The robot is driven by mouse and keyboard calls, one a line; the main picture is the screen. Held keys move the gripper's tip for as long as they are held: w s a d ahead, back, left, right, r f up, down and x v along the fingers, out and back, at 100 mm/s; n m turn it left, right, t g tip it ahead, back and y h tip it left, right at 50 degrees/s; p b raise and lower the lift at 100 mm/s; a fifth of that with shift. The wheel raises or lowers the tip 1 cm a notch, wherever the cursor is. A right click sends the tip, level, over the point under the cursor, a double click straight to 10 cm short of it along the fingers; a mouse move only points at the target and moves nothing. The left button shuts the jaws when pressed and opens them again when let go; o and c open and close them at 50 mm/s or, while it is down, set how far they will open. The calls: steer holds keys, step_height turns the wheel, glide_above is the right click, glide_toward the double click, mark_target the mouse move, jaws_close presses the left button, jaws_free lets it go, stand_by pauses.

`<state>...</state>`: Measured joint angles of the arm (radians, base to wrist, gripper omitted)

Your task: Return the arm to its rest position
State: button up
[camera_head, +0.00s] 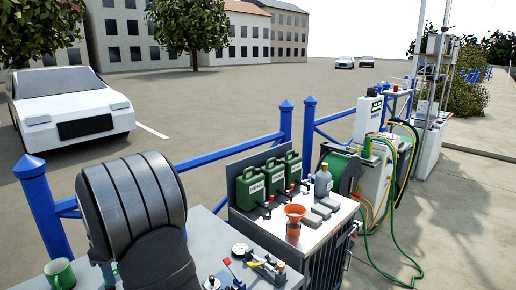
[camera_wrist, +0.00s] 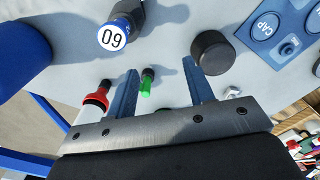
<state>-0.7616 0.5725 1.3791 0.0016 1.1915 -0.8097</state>
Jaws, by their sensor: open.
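My gripper (camera_wrist: 160,67) shows in the wrist view with its two blue fingers apart and nothing held between them. Beyond the gap, a small black item with a green end (camera_wrist: 147,82) stands out against a light grey surface (camera_wrist: 178,20). I cannot tell how far the fingers are from it. In the head view I cannot make out the gripper clearly; a large dark rounded body in the left foreground hides part of the bench. No rest position is marked in either view.
The wrist view shows a numbered blue-ended item (camera_wrist: 112,36), a black knob (camera_wrist: 212,52), a blue CAP panel (camera_wrist: 268,24) and a red-black item (camera_wrist: 97,97). The head view shows a green mug (camera_head: 60,274), an orange funnel (camera_head: 294,214), green canisters (camera_head: 250,187) and a blue railing (camera_head: 230,152).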

steer(key=s+d, duration=0.8)
steer(key=d, duration=0.3)
steer(key=s+a+f, duration=0.1)
steer(key=a+f, duration=0.1)
steer(key=a, duration=0.1)
steer(key=s+a+f, duration=0.2)
steer(key=a+f, duration=0.1)
steer(key=a, duration=0.1)
steer(key=s+a+f, duration=0.2)
steer(key=a+f, duration=0.1)
steer(key=a, duration=0.1)
steer(key=shift+f, duration=0.1)
steer(key=shift+w+d, duration=0.1)
steer(key=w+d+r, duration=0.4)
steer(key=d+r, duration=0.3)
steer(key=d, duration=0.3)
steer(key=w+a+r, duration=0.1)
steer(key=w+a, duration=0.4)
steer(key=shift+s+d+r, duration=0.1)
